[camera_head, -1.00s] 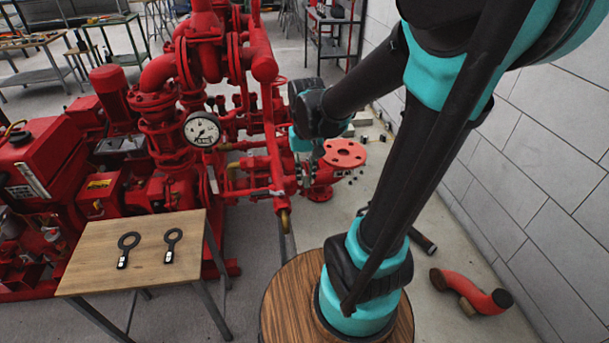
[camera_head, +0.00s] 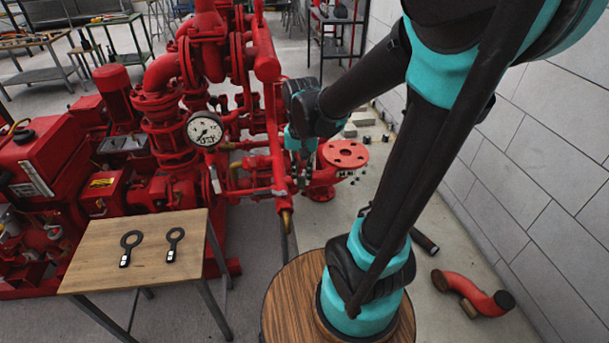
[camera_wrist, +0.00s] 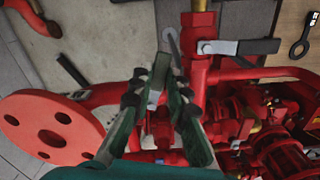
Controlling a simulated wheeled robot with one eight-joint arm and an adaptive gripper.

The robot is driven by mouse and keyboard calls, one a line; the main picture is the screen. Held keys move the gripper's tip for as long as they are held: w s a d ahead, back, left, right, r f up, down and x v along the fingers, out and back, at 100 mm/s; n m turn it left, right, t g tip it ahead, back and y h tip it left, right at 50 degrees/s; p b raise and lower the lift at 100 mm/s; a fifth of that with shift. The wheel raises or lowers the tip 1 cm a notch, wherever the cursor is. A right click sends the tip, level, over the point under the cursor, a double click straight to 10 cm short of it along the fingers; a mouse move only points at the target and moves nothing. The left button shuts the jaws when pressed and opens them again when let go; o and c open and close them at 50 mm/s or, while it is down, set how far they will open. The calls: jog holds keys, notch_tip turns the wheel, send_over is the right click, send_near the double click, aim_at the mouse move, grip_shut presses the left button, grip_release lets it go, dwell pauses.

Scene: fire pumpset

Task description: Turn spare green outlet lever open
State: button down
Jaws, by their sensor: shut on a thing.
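My gripper (camera_wrist: 168,76) points at the red pipework in the wrist view. In the head view my gripper (camera_head: 304,160) is small and partly hidden, just left of a round red flange (camera_head: 344,153) and beside the pump's pipes.
A second valve lever with a black grip (camera_wrist: 258,46) is close by at the right. The large red flange (camera_wrist: 50,132) stands left of my fingers. A wooden table (camera_head: 90,262) holds two dark ring-ended tools. A red elbow pipe (camera_head: 470,292) lies on the floor.

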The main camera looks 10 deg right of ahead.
jog(key=w+a+m, duration=0.1)
jog(key=m, duration=0.2)
jog(key=w+a+m, duration=0.1)
jog(key=m, duration=0.3)
jog(key=w+a+m, duration=0.1)
jog(key=w+m, duration=0.1)
jog(key=m, duration=0.2)
jog(key=shift+a, duration=0.4)
jog(key=shift+w+a+m, duration=0.1)
jog(key=shift+w+m, duration=0.35)
jog(key=shift+m, duration=0.45)
jog(key=shift+w+m, duration=0.45)
jog(key=shift+m, duration=0.45)
jog(key=c, duration=1.5)
grip_release()
jog(key=shift+o, duration=0.2)
jog(key=shift+r, duration=0.15)
notch_tip(320, 180, up, 12)
